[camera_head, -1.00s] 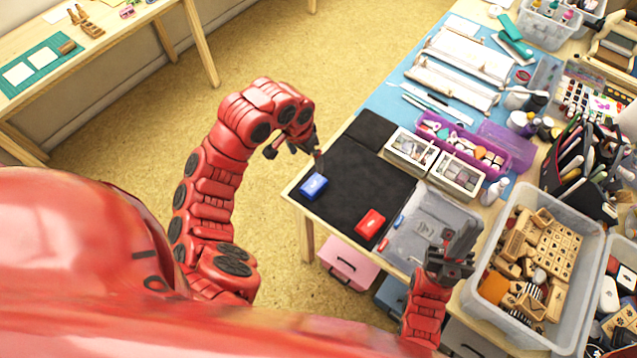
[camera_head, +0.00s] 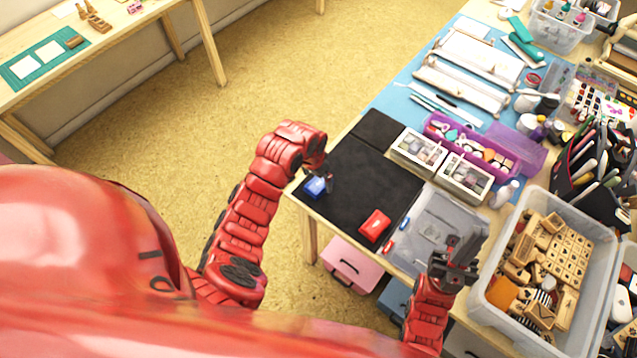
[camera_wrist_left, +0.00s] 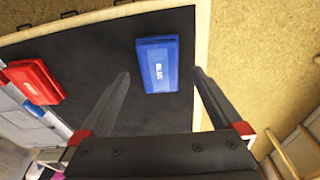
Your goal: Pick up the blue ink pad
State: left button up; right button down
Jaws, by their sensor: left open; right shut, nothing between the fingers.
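The blue ink pad (camera_head: 315,186) lies on the black mat (camera_head: 352,190) near the table's left edge. In the left wrist view the blue ink pad (camera_wrist_left: 158,64) lies flat, between the lines of the two fingers and a little beyond their tips. My left gripper (camera_head: 324,178) is open and empty, right beside and above the pad in the head view; it also shows in the left wrist view (camera_wrist_left: 160,78). My right gripper (camera_head: 460,258) is shut and empty above the grey plastic case (camera_head: 425,240). A red ink pad (camera_head: 375,225) lies on the same mat; it also shows in the left wrist view (camera_wrist_left: 36,82).
White-framed boxes (camera_head: 418,150) and a purple tray (camera_head: 500,155) stand behind the mat. A clear bin (camera_head: 488,290) of wooden stamps stands at the right. The mat around the blue pad is clear. The table edge (camera_wrist_left: 204,30) is close beside it.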

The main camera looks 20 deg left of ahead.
pick_arm(q)
jog(key=shift+w+f, duration=0.15)
jog(key=shift+f, duration=0.9)
jog(key=shift+c, duration=0.3)
jog(key=c, duration=1.4)
jog(key=shift+o, duration=0.2)
jog(key=shift+r, duration=0.15)
